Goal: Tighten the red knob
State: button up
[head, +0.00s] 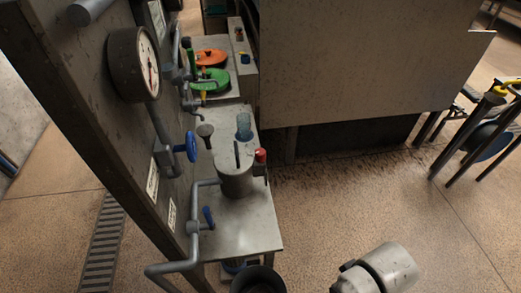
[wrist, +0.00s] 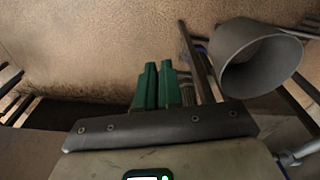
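The red knob (head: 261,155) is a small red cap on the right side of a grey cylindrical vessel (head: 236,178), which stands on a metal bench. My gripper shows in the wrist view as two green fingers (wrist: 158,83), side by side with almost no gap. Nothing shows between them. The red knob does not show in the wrist view, and the gripper is well apart from it. In the head view a pale rounded part of my arm (head: 388,268) is at the lower right; the fingers do not show there.
A metal panel with a gauge (head: 134,64), blue valve (head: 191,146) and pipes stands left of the bench (head: 243,230). A blue-tinted glass (head: 244,126) is behind the vessel. A dark bucket (head: 258,279) sits at the bench's front. Right of the bench the floor is open.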

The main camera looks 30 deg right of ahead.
jog(key=o, duration=0.7)
jog(key=w+a+y, duration=0.1)
jog(key=w+a, duration=0.1)
jog(key=w, duration=0.3)
jog(key=w+a+r+p, duration=0.1)
jog(key=w+a, duration=0.2)
jog(key=w, duration=0.2)
jog(key=w+a+n+y, duration=0.1)
jog(key=w+a, duration=0.2)
jog(key=w, duration=0.2)
jog(key=shift+a+r+t+y+p, duration=0.1)
jog(key=shift+r+t+y+p, duration=0.2)
jog(key=shift+p, duration=0.05)
jog(key=shift+o, duration=1.4)
jog(key=w+a+r, duration=0.1)
jog(key=w+r, duration=0.1)
jog(key=w, duration=0.3)
jog(key=w+a+r+n+p, duration=0.1)
jog(key=w+a+r, duration=0.1)
jog(key=w, duration=0.3)
jog(key=shift+w+r+y, duration=0.15)
jog(key=shift+r+y, duration=0.1)
jog(key=shift+y, duration=0.05)
notch_tip(320, 180, up, 14)
jog(key=r+g+h+p, duration=0.1)
jog(key=g+h+p, duration=0.1)
jog(key=h+p, duration=0.1)
send_over(261, 152)
notch_tip(261, 152, down, 11)
jog(key=shift+f, duration=0.1)
